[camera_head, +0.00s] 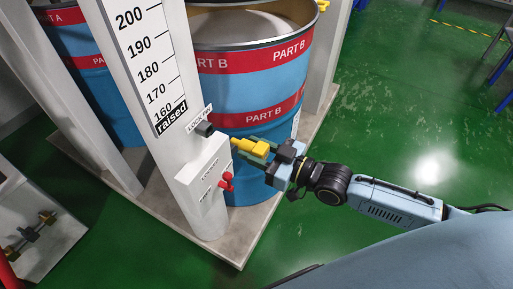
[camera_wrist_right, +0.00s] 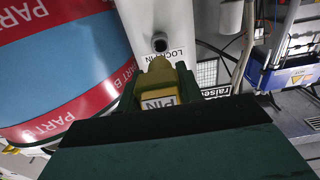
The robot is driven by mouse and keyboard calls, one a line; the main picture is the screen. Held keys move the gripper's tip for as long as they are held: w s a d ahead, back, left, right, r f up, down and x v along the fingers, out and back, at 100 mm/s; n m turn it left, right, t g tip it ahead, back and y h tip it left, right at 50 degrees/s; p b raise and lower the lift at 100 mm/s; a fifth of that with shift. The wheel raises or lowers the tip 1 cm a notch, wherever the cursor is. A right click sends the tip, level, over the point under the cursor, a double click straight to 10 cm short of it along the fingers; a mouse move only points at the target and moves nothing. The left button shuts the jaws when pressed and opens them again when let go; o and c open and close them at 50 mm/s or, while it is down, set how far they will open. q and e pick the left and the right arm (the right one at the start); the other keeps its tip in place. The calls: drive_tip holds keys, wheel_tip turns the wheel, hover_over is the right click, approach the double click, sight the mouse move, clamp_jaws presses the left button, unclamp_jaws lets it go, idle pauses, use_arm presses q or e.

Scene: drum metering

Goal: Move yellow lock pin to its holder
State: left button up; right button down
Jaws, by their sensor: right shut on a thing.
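The yellow lock pin (camera_head: 250,147) is in my right gripper (camera_head: 266,148), which is shut on it in the head view. Its tip points left toward the dark lock pin socket (camera_head: 204,129) on the white post. A small gap shows between tip and socket. In the right wrist view the pin (camera_wrist_right: 158,85) bears the word PIN, and the round socket (camera_wrist_right: 160,43) lies just beyond its tip, above the lock label. I cannot tell from these views whether pin and socket are exactly in line. My left gripper is not in view.
The white post (camera_head: 150,60) carries a height scale and a "raised" mark. The blue PART B drum (camera_head: 240,90) stands right behind.

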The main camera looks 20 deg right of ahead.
sight(235, 139)
drive_tip(key=x, duration=0.3)
drive_tip(key=shift+w+a, duration=0.2)
drive_tip(key=shift+w+a+b, duration=0.3)
drive_tip(key=shift+w, duration=0.15)
drive_tip(key=shift+w+a, duration=0.2)
drive_tip(key=shift+w, duration=0.05)
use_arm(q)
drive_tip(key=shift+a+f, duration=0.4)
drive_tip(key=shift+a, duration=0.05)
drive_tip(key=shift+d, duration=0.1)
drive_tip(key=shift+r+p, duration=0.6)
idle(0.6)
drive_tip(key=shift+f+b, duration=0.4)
use_arm(e)
drive_tip(key=shift+x, duration=1.9)
drive_tip(key=c, duration=0.9)
unclamp_jaws()
drive_tip(key=shift+o, duration=0.2)
